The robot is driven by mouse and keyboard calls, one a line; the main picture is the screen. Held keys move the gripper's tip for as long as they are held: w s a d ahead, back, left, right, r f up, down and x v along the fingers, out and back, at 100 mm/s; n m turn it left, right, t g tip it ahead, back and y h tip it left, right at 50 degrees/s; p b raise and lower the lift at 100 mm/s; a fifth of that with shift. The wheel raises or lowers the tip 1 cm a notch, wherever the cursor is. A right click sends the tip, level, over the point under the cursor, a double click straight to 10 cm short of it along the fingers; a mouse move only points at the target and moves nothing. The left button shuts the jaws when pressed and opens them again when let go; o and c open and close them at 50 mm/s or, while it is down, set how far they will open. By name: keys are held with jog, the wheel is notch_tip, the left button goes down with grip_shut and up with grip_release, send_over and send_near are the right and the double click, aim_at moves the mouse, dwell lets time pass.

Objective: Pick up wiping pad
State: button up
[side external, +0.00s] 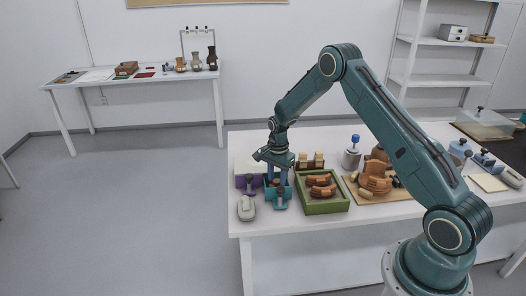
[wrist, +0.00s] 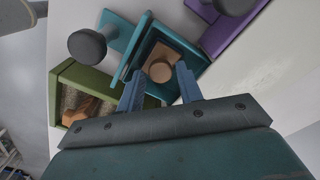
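What looks like the wiping pad is a brown block with a round tan knob (wrist: 160,70), sitting inside a teal holder (wrist: 121,35) in the wrist view. My gripper (wrist: 160,76) is open, its two blue fingers spread apart with the knob showing between their tips. I cannot tell whether either finger touches it. In the side view my gripper (side external: 277,180) points straight down over the teal holder (side external: 281,197) near the table's front left. The pad is hidden there by the fingers and the holder walls.
A purple holder (side external: 247,183) stands close left and a green tray (side external: 322,206) with brown sherds close right. Dark round knobs (wrist: 87,46) rise beside the teal and purple holders. A grey device (side external: 246,208) lies in front. A board with a partly assembled pot (side external: 376,180) is farther right.

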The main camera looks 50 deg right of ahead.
aim_at(277, 180)
jog(key=shift+f, duration=0.8)
jog(key=c, duration=0.7)
jog(key=shift+c, duration=0.2)
jog(key=shift+r, duration=0.15)
notch_tip(277, 180, up, 20)
dwell(0.4)
